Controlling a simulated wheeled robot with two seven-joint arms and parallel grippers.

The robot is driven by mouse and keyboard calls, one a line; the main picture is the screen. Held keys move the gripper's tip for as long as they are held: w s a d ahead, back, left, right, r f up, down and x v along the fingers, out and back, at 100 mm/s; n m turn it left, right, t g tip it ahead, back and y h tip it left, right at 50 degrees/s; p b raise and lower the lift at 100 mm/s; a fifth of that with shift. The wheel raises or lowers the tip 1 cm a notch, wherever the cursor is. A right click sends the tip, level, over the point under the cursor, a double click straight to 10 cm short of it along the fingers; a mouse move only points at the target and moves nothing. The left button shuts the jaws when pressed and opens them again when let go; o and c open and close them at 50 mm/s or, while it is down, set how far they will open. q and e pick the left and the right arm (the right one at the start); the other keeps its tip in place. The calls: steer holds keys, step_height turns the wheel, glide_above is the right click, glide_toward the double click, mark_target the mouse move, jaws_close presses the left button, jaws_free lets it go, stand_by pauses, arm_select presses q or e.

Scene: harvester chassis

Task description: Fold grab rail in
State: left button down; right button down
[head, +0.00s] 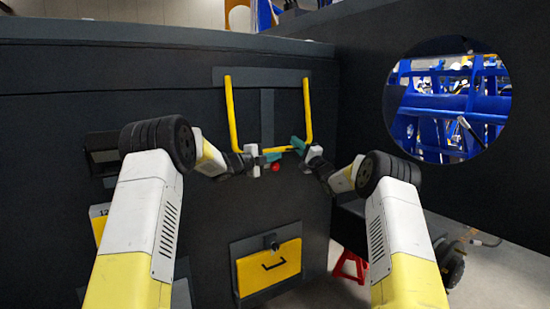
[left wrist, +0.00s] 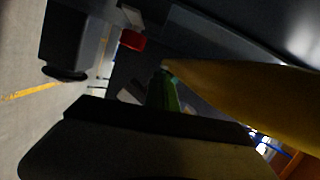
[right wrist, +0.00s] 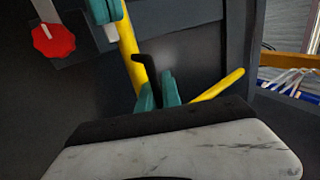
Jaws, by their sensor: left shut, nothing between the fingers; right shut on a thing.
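The yellow U-shaped grab rail (head: 231,112) is on the dark chassis panel, with its two posts upright and its crossbar at the bottom. My right gripper (head: 298,146) is shut on the rail near its lower right corner. In the right wrist view its teal fingers (right wrist: 163,92) hide part of the rail (right wrist: 130,58), and a black hooked piece (right wrist: 145,72) shows at them. My left gripper (head: 266,158) is shut and empty just under the crossbar. In the left wrist view its green fingertip (left wrist: 163,92) is close beside the rail (left wrist: 250,92); contact is unclear.
A red knob (head: 276,168) is just below the crossbar, close to my left gripper; it also shows in the right wrist view (right wrist: 53,40). A yellow hatch (head: 270,268) is lower on the panel. A dark wall stands to the right, and a red stand (head: 350,267) is on the floor.

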steer(key=c, duration=1.8)
jaws_free()
steer(key=shift+w+a+r, duration=0.1)
steer(key=shift+a+r, duration=0.15)
steer(key=shift+r, duration=0.65)
